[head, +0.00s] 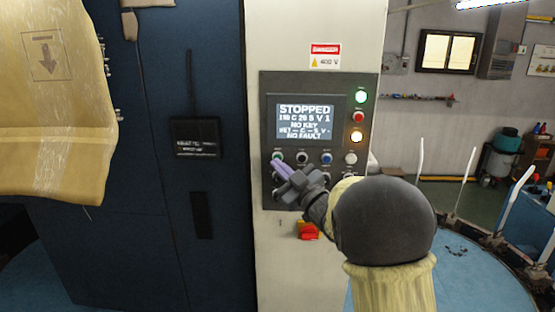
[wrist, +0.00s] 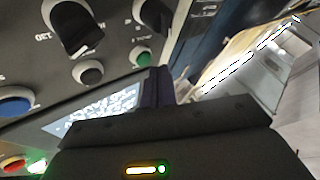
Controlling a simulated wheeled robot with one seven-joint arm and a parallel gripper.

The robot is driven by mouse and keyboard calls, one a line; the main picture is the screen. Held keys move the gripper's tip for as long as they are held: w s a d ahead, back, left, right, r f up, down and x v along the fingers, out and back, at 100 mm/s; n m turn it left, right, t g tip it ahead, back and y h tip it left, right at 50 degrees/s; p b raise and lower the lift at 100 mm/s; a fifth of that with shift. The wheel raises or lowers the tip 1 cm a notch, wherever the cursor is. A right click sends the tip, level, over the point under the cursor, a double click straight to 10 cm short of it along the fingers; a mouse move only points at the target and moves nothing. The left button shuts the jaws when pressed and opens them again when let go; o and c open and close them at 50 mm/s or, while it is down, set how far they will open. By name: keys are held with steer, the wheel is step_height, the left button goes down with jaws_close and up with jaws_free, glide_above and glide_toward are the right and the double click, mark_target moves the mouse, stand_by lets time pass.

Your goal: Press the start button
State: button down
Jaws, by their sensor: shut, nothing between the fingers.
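The control panel (head: 270,110) is a dark plate on a pale cabinet, with a lit screen (head: 306,121) that reads STOPPED, NO KEY and NO FAULT. The green button (head: 277,157) is at the left end of the button row under the screen. It also shows in the wrist view (wrist: 143,58), close beside my fingertips. My gripper (head: 276,168) is shut and empty, just below the green button in the head view. In the wrist view its fingers (wrist: 157,76) end near that button; I cannot tell whether they touch it. The button's label is too small to read.
A black button (head: 302,158), a blue button (head: 327,158) and a white button (head: 351,158) continue the row. Dark knobs (wrist: 72,25) lie beyond them, partly hidden by my arm in the head view. A red-and-orange control (head: 308,231) is below.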

steer(key=shift+w, duration=0.1)
stand_by(0.6)
steer(key=shift+w+b, duration=0.3)
steer(key=shift+w, duration=0.05)
steer(key=shift+w, duration=0.4)
stand_by(0.7)
steer(key=shift+s+b, duration=0.1)
steer(key=shift+b, duration=0.2)
steer(key=shift+s+b, duration=0.55)
steer(key=shift+s, duration=0.2)
steer(key=s+b, duration=0.3)
steer(key=s, duration=0.2)
steer(key=shift+a, duration=0.1)
